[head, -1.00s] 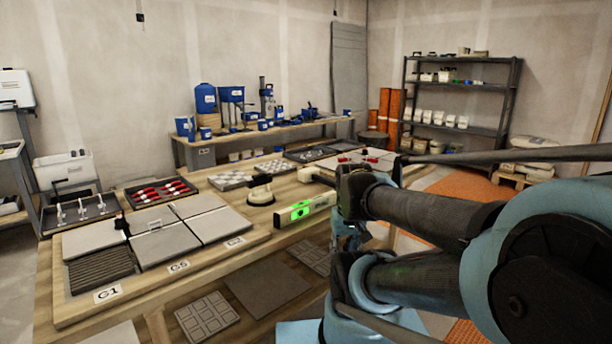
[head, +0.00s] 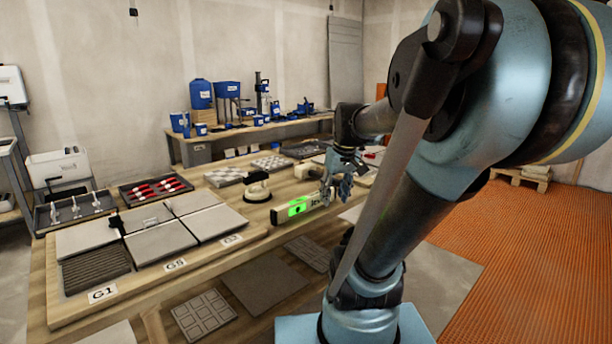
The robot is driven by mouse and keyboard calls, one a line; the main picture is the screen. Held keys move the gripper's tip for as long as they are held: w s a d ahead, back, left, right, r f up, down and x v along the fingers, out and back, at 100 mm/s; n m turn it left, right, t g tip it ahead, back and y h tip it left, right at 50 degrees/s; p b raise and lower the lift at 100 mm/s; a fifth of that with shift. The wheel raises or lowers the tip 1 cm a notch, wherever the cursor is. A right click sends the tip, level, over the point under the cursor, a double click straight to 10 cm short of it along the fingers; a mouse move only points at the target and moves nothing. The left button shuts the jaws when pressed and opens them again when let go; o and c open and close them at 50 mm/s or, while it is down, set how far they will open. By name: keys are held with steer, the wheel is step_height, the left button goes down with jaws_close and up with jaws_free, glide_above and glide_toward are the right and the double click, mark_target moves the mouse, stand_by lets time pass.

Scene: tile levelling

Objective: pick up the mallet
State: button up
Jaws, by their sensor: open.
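The mallet seems to be the thing with the pale cream head (head: 304,171) lying on the near workbench, just behind the green level. Its handle is not clearly visible; my gripper and arm cover the area to its right. My gripper (head: 335,186) is open, with its fingers pointing down at the right end of the level, to the right of the pale head. I cannot tell whether the fingers touch anything.
The green level (head: 302,206) lies at the bench's front edge. A suction cup lifter (head: 257,187) stands left of it. Grey tiles (head: 160,240) on a board fill the left. A tray of red-handled tools (head: 156,188) sits behind. Blue containers (head: 228,92) stand on the back bench.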

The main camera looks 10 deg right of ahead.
steer(key=w+d+r+n+y, duration=0.1)
steer(key=w+r, duration=0.3)
steer(key=w, duration=0.4)
steer(key=w+d+r+n, duration=0.1)
steer(key=w+r, duration=0.2)
steer(key=w, duration=0.4)
steer(key=n+t, duration=0.1)
steer(key=n, duration=0.1)
glide_toward(318, 174)
steer(key=shift+y, duration=0.3)
steer(key=x, duration=0.6)
steer(key=d+x, duration=0.1)
steer(key=x, duration=0.3)
steer(key=shift+w+f, duration=0.1)
steer(key=shift+w, duration=0.3)
steer(key=shift+a, duration=0.1)
jaws_close()
